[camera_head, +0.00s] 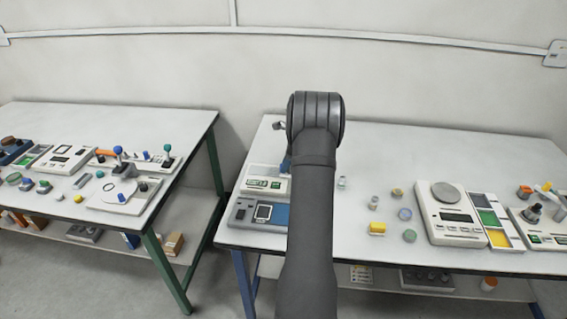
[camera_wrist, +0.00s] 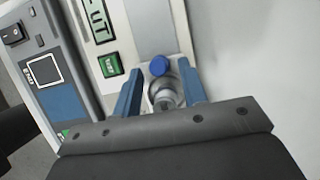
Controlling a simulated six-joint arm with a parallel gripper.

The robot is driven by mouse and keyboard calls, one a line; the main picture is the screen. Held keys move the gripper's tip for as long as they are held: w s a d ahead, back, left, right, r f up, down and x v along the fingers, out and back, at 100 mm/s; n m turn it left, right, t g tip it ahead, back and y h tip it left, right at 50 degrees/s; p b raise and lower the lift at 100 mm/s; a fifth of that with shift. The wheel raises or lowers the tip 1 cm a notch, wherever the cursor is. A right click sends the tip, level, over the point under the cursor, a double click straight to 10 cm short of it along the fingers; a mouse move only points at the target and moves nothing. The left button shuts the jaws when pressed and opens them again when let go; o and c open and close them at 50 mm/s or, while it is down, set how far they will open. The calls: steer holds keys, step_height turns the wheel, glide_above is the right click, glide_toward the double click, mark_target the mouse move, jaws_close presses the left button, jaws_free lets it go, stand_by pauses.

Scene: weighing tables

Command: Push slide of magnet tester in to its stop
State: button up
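The magnet tester (camera_head: 257,184), a white device with a green display, is on the left end of the right table, partly hidden by my arm. In the wrist view its white housing (camera_wrist: 115,15) has a grey strip (camera_wrist: 152,28), probably the slide. A blue knob (camera_wrist: 158,66) and a silver round part (camera_wrist: 163,93) are at the strip's near end. My gripper (camera_wrist: 160,72) has its blue fingers apart, one on each side of the knob and silver part. Contact cannot be told. In the head view only a bit of blue finger (camera_head: 286,163) shows.
A blue-grey device with a square screen (camera_head: 262,213) stands in front of the tester, at left in the wrist view (camera_wrist: 45,70). Small jars and a yellow block (camera_head: 377,229) lie right of my arm, then a scale (camera_head: 452,226) and a colored tray (camera_head: 503,237).

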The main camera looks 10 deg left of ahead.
steer(key=shift+a, duration=0.15)
steer(key=shift+r, duration=0.15)
steer(key=v, duration=1.7)
steer(key=x, duration=1.7)
steer(key=shift+a+f, duration=0.1)
steer(key=shift+f, duration=0.1)
steer(key=shift+r, duration=0.1)
